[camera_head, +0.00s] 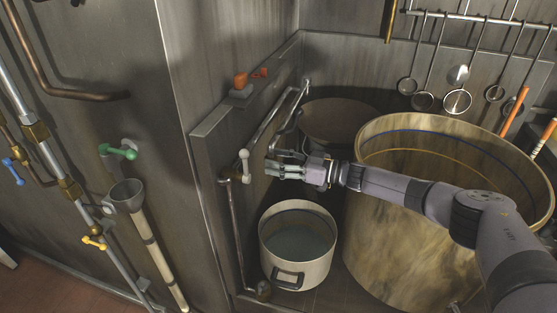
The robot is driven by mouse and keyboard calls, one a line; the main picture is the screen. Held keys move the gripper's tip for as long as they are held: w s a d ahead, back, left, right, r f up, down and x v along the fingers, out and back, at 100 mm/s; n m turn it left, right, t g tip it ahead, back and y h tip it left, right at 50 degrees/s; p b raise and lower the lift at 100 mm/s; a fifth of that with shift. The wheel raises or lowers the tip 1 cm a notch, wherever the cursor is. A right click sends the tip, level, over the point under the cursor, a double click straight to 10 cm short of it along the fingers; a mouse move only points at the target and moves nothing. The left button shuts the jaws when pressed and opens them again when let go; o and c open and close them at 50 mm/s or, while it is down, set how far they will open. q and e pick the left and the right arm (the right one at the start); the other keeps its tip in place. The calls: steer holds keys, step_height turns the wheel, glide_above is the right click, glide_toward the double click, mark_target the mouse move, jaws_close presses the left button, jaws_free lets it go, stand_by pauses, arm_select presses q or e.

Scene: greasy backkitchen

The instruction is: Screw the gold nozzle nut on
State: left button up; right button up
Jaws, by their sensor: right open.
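My right gripper (272,164) reaches in from the right, its fingers pointing left. It is open, with a gap between the two fingers. Its tips are just right of a white-handled lever (245,166) and in front of the grey metal panel. A bent metal pipe (268,129) runs along the panel above the gripper. I cannot make out a gold nozzle nut for certain near the fingers; it may be too small or hidden. Nothing is clearly held. My left gripper is not in view.
A pot of liquid (297,246) stands below the gripper, and a big stained vat (405,240) stands right of it. A dark bin (338,122) is behind. Orange and red handles (240,80) sit on the panel's top. Brass-fitted pipes (70,187) line the left wall.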

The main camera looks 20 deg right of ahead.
steer(key=n+g+y, duration=0.1)
steer(key=n+g, duration=0.1)
steer(key=g, duration=0.1)
steer(key=shift+w+y, duration=0.2)
steer(key=shift+y, duration=0.2)
steer(key=shift+f, duration=0.1)
steer(key=shift+f+b, duration=0.3)
steer(key=shift+b, duration=0.2)
steer(key=shift+c, duration=0.2)
